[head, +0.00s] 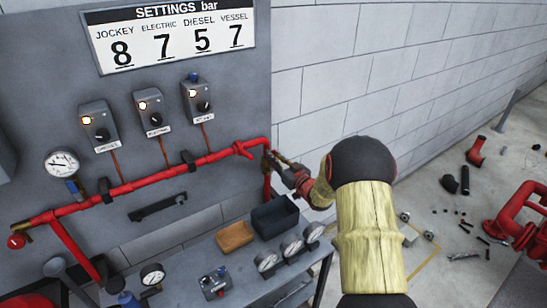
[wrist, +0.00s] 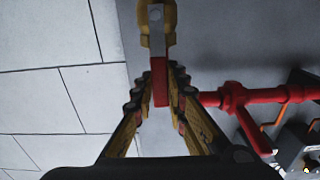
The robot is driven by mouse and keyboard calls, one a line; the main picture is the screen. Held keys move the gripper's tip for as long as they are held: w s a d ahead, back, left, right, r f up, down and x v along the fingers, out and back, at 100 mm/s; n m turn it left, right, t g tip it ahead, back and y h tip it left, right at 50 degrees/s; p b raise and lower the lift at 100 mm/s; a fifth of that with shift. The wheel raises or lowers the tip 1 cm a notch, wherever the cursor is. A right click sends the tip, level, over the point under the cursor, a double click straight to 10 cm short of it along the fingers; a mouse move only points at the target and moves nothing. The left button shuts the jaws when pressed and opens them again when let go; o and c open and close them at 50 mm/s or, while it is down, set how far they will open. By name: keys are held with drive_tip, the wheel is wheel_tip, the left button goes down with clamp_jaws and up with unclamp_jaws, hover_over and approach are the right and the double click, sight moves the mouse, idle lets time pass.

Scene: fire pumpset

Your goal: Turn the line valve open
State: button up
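The line valve (wrist: 156,22) shows at the top of the wrist view as a brass-yellow body with a grey bolt. Its red lever (wrist: 160,85) points down between the fingers. My gripper (wrist: 161,72) has one finger on each side of the lever, with the tips drawn in close against it. In the head view my gripper (head: 279,161) is at the right end of the red wall pipe (head: 160,175), by its downward bend. There the valve is small and partly hidden by my gripper and arm.
A grey panel carries control boxes (head: 155,111) and a pressure gauge (head: 62,164). Below, a bench (head: 190,262) holds a dark bin (head: 275,217), an orange tray (head: 234,237) and several gauges. Red pipework (head: 520,215) and loose parts lie on the floor at right.

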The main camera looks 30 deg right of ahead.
drive_tip(key=o, duration=0.5)
drive_tip(key=s, duration=1.2)
drive_tip(key=shift+d, duration=0.25)
